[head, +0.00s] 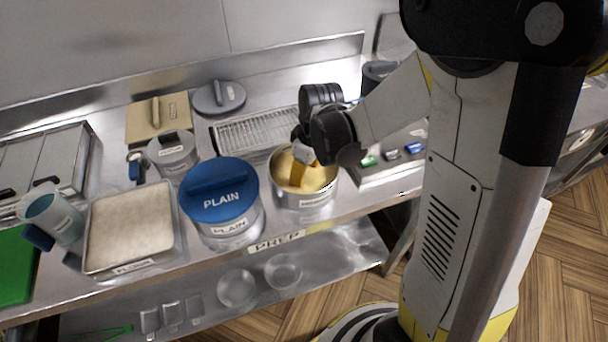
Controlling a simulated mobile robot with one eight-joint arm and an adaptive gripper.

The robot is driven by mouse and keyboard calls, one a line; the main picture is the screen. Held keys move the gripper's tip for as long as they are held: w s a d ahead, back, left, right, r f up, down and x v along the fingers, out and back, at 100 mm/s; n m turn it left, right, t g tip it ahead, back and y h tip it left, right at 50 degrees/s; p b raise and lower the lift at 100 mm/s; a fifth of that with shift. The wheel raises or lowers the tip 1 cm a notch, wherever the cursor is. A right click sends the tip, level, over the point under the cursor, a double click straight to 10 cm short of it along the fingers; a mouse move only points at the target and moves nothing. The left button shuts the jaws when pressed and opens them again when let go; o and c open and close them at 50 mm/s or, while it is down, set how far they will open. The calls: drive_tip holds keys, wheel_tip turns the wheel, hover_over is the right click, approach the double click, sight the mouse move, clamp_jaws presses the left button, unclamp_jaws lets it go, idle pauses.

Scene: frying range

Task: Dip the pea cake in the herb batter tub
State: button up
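An open round metal tub (306,198) holds pale yellow batter (318,178) and stands near the front edge of the steel counter. Its front label is too small to read, so I cannot tell if it is the herb batter. My gripper (299,172) points down into this tub's mouth. A yellow-brown piece shows at its lower end, at the batter; I cannot tell if it is a finger or something held. The fingertips are not clear. I cannot make out the pea cake. A second tub (229,222) beside it has a blue lid marked PLAIN.
A FLOUR tray (132,226) lies left of the PLAIN tub. A lidded grey pot (172,153), a wire rack (253,132), a beige lidded box (158,118) and a grey round lid (219,98) stand behind. A cup (55,215) stands far left. Bowls (283,271) sit on the lower shelf.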

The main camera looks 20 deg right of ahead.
drive_tip(key=shift+f, duration=0.1)
drive_tip(key=shift+a+b, duration=0.3)
drive_tip(key=shift+d, duration=0.6)
drive_tip(key=shift+a, duration=0.6)
drive_tip(key=shift+d, duration=0.3)
wheel_tip(320, 180, up, 10)
drive_tip(key=p, duration=0.7)
drive_tip(key=shift+r, duration=0.25)
